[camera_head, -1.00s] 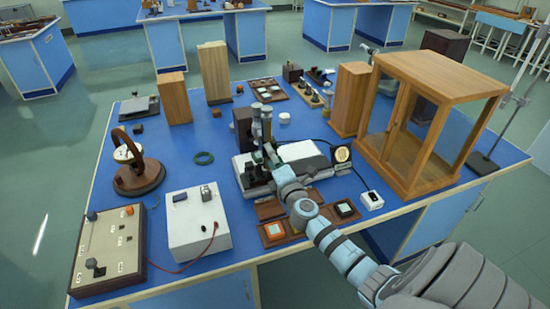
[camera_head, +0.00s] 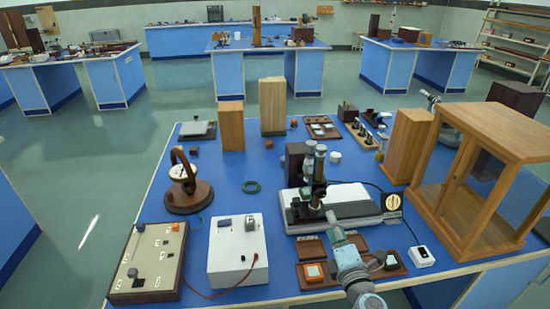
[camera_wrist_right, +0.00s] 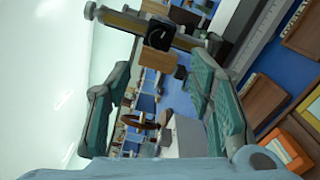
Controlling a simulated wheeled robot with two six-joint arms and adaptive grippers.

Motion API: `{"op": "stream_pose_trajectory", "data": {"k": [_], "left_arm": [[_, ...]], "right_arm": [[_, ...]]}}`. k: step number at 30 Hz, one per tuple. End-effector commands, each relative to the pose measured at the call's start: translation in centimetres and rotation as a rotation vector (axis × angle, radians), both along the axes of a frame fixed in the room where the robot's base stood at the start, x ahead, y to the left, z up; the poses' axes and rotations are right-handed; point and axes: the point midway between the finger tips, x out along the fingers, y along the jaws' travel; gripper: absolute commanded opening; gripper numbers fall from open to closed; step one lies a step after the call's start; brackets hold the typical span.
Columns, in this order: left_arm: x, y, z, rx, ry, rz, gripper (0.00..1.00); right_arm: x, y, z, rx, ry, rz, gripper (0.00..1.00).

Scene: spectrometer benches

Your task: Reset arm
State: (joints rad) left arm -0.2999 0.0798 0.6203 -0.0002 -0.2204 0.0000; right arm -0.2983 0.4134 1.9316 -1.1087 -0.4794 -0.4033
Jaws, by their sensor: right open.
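My right arm comes in from the bottom of the head view. Its gripper (camera_head: 336,228) is over the front edge of the blue bench (camera_head: 225,165), in front of the black-and-grey spectrometer (camera_head: 313,188). In the right wrist view the two green-padded fingers of the gripper (camera_wrist_right: 160,85) are spread wide with nothing between them. The dark instrument (camera_wrist_right: 158,35) shows beyond the fingertips, apart from them as far as I can tell. My left gripper is not in view.
A white box (camera_head: 237,262) and a switch panel (camera_head: 150,265) stand to the left. A wooden glass-fronted cabinet (camera_head: 490,165) stands at the right. Bare bench shows at the middle left.

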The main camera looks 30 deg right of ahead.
Motion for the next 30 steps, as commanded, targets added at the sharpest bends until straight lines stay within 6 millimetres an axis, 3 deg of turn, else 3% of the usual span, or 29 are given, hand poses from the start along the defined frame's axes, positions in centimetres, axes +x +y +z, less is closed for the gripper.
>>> {"op": "stream_pose_trajectory", "data": {"k": [5,8,11,15,18,24,30], "left_arm": [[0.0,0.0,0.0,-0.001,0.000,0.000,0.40],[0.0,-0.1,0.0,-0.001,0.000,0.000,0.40],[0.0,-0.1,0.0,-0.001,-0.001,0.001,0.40],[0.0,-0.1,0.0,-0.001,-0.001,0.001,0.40],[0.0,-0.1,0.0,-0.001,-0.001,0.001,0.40],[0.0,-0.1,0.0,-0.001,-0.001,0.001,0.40],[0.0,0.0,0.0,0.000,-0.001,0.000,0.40]], "right_arm": [[-0.5,-0.2,-0.2,0.053,-0.003,-0.026,0.48],[-3.2,-0.9,-2.1,0.339,0.000,-0.172,0.48],[-7.5,-0.2,-5.9,0.713,0.055,-0.370,0.48],[-13.2,3.6,-10.4,1.109,0.189,-0.595,0.48],[-16.6,6.9,-12.2,1.299,0.297,-0.711,0.48],[-22.8,13.7,-13.4,1.565,0.535,-0.893,0.48],[-21.9,12.8,-22.2,1.550,0.559,-0.948,0.48]]}}
